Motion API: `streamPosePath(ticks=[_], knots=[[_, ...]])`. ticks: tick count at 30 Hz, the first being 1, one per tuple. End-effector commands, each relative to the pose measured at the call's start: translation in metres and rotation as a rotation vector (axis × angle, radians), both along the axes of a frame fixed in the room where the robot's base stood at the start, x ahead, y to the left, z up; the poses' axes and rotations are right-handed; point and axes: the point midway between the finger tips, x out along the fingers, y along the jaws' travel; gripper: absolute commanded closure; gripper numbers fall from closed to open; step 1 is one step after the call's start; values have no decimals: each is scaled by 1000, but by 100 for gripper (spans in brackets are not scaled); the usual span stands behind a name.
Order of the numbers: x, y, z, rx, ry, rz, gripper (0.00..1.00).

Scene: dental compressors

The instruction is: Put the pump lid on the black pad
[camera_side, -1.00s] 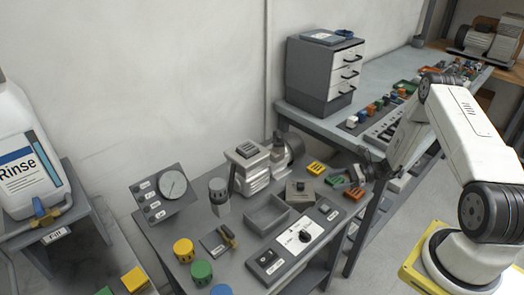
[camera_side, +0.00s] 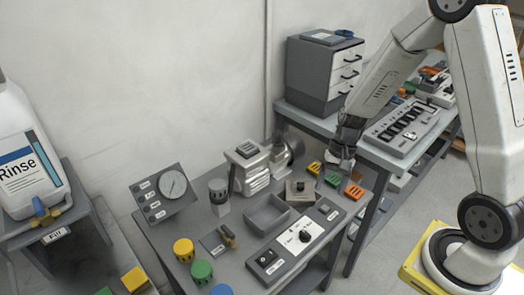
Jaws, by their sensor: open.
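A square grey-beige plate with a dark knob (camera_side: 299,188), which looks like the pump lid, lies on the grey bench right of the open tray. A pump-like metal unit (camera_side: 250,175) with a dark-inset flat top stands behind the tray. I cannot clearly pick out a black pad at this size. My gripper (camera_side: 341,166) points down above the back right of the bench, open and empty, behind the green block (camera_side: 333,180) and up and right of the plate. Its fingertips are small and dark in the picture.
Yellow (camera_side: 314,168) and orange (camera_side: 354,192) blocks lie near the gripper. An open grey tray (camera_side: 267,212), a white control panel (camera_side: 300,236), a gauge panel (camera_side: 160,194) and coloured knobs crowd the bench. A drawer cabinet (camera_side: 322,70) stands on the bench behind.

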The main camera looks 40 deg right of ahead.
Motion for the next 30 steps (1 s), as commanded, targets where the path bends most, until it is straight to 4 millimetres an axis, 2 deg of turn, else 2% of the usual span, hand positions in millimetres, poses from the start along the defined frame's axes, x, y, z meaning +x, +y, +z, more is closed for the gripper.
streamPosePath(ticks=[6, 15, 21, 30], knots=[[-16, 20, 29, -181, -150, 305, 27], [-32, 43, 59, -362, -370, 670, 27], [-36, 51, 67, -409, -445, 780, 27], [-37, 51, 68, -414, -453, 794, 27]])
